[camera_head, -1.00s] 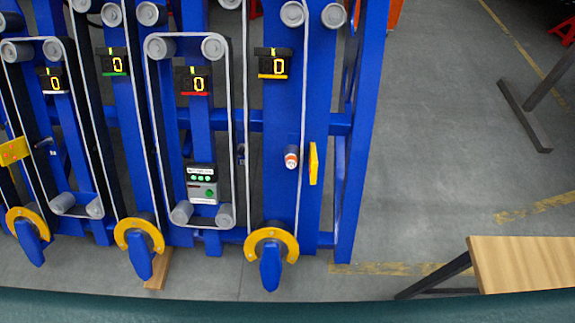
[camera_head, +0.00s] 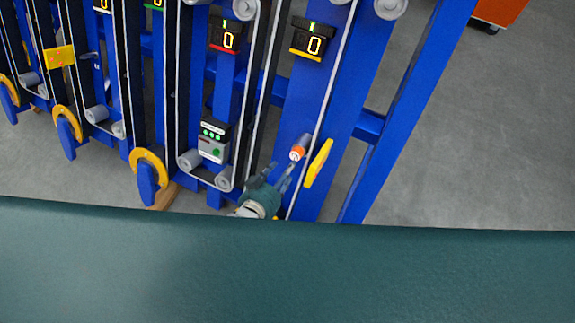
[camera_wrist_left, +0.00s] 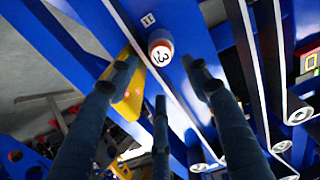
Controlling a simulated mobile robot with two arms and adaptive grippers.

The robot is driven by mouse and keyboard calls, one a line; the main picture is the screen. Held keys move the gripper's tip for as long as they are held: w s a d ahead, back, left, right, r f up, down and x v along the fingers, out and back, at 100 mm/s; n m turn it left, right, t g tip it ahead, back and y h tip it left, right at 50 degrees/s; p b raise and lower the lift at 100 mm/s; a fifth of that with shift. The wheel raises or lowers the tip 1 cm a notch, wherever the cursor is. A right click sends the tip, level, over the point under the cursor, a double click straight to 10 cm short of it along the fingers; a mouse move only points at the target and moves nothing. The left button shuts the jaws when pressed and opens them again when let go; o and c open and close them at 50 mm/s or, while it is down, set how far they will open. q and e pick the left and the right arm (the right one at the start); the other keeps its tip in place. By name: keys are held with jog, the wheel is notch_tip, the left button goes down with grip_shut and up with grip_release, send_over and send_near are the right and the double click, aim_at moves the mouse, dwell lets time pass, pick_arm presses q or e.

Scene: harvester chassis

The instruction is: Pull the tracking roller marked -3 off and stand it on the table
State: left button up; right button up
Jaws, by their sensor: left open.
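The tracking roller (camera_head: 297,153), small with a white face and an orange-red rim, sticks out of a blue post beside a white belt in the head view. In the left wrist view the roller (camera_wrist_left: 161,50) faces me and its mark reads like -3. My left gripper (camera_head: 282,178) is just below the roller, its fingers pointing up toward it. In the wrist view its dark fingers (camera_wrist_left: 158,68) are spread apart with nothing between them, short of the roller. The table and my right gripper do not show now.
A yellow plate (camera_head: 318,163) stands close to the right of the roller. The white belt (camera_head: 328,95) runs past it. A display reading 0 (camera_head: 312,43) is above, and a control box (camera_head: 213,140) is at left. Grey floor is clear at right.

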aim_at(295, 157)
pick_arm(q)
jog(key=b+x, duration=0.9)
jog(key=x, duration=0.1)
jog(key=shift+w+f, duration=0.15)
jog(key=shift+f, duration=0.1)
jog(key=shift+w+d+f+b, duration=0.15)
jog(key=shift+w+d+b, duration=0.1)
jog(key=shift+w+b, duration=0.4)
